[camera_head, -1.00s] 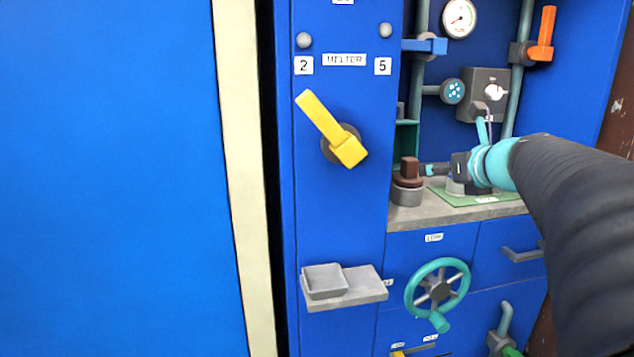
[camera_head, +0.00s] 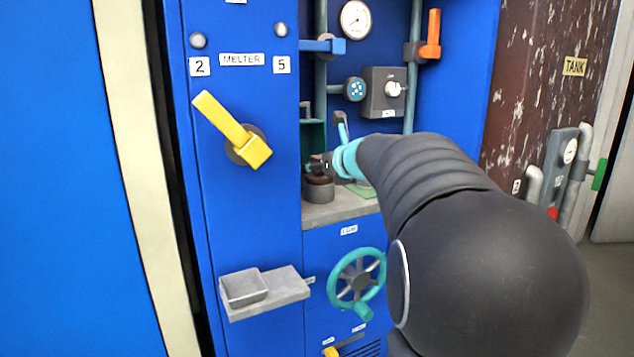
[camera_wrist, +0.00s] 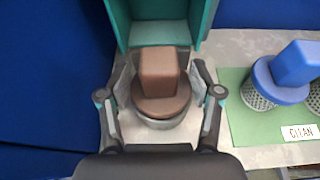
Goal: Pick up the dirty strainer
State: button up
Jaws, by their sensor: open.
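The dirty strainer shows in the wrist view as a brown round cap with a brown block handle (camera_wrist: 160,72). It sits upright in a grey round seat on the grey counter. My gripper (camera_wrist: 160,85) is open, with one finger on each side of the brown handle and cap. I cannot tell whether the fingers touch it. In the head view my gripper (camera_head: 322,166) is at the strainer above the grey round seat (camera_head: 318,189), and it and my arm hide most of the brown part.
A teal open-fronted housing (camera_wrist: 120,25) stands just behind the strainer. To the right, blue-handled strainers (camera_wrist: 282,82) stand on a green mat (camera_wrist: 245,125) labelled CLEAN. A blue wall (camera_wrist: 60,80) rises at the left. A teal handwheel (camera_head: 357,281) sits below the counter (camera_head: 338,207).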

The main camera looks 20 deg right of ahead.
aim_at(319, 156)
jog(key=shift+w+f, duration=0.15)
jog(key=shift+w, duration=0.45)
grip_shut()
jog(key=shift+r, duration=0.4)
notch_tip(319, 156, up, 4)
jog(key=shift+f+p, duration=0.25)
jog(key=shift+p, duration=0.95)
jog(key=s+d+r+p, duration=0.2)
jog(key=s+d+r, duration=0.3)
jog(key=d, duration=0.5)
jog(key=shift+s+r, duration=0.35)
jog(key=shift+r, duration=0.45)
